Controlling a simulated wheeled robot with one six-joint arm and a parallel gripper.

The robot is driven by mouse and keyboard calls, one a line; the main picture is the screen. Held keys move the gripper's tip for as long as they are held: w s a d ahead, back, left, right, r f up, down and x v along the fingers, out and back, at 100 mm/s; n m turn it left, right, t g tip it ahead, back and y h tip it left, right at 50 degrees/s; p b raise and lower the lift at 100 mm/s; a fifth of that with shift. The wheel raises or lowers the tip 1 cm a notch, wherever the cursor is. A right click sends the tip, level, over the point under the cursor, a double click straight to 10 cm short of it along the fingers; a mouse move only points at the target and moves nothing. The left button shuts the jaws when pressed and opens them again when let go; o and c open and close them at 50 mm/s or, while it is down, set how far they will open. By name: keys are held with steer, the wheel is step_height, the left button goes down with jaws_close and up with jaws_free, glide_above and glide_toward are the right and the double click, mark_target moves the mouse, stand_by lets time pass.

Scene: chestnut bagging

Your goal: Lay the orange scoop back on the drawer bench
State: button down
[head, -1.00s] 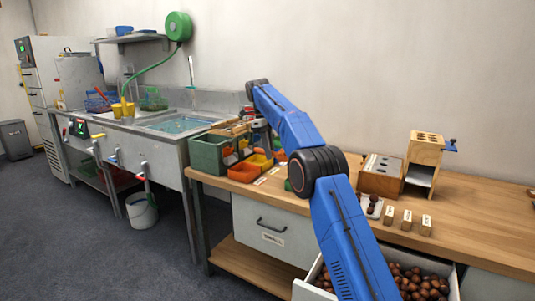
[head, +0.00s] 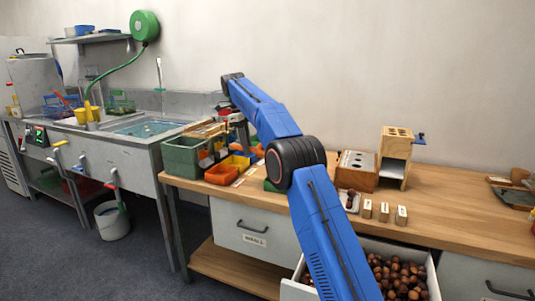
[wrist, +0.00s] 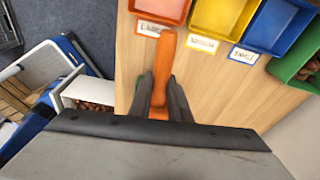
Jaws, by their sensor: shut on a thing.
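The orange scoop (wrist: 166,45) shows in the wrist view as an orange handle between my gripper's two dark fingers. My gripper (wrist: 162,92) is shut on it, over the wooden drawer bench (wrist: 215,80). The scoop's far part is hidden behind the gripper body. I cannot tell whether the scoop touches the bench top. In the head view my gripper (head: 243,135) is at the bench's left end, beside the small bins, and I cannot make out the scoop there. The bench (head: 300,205) runs to the right.
An orange bin (head: 221,174), a yellow bin (head: 237,162) and a green crate (head: 182,155) stand at the bench's left end. A wooden block stand (head: 394,155) and small labelled blocks (head: 384,212) stand farther right. An open drawer (head: 432,270) holds chestnuts.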

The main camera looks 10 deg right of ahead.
steer(key=w+d+f+n+t+y, duration=0.1)
steer(key=w+d+n+y, duration=0.15)
steer(key=d, duration=1.25)
steer(key=shift+n+h, duration=0.45)
steer(key=shift+w+d+f, duration=0.1)
steer(key=shift+w+f, duration=0.05)
steer(key=shift+f, duration=1.6)
steer(key=shift+w+d+f, duration=0.1)
steer(key=shift+f, duration=1.6)
steer(key=shift+w+d+f, duration=0.1)
steer(key=shift+w+f, duration=0.05)
steer(key=shift+f, duration=1.6)
steer(key=shift+f, duration=0.1)
steer(key=c, duration=1.7)
jaws_free()
steer(key=shift+o, duration=0.2)
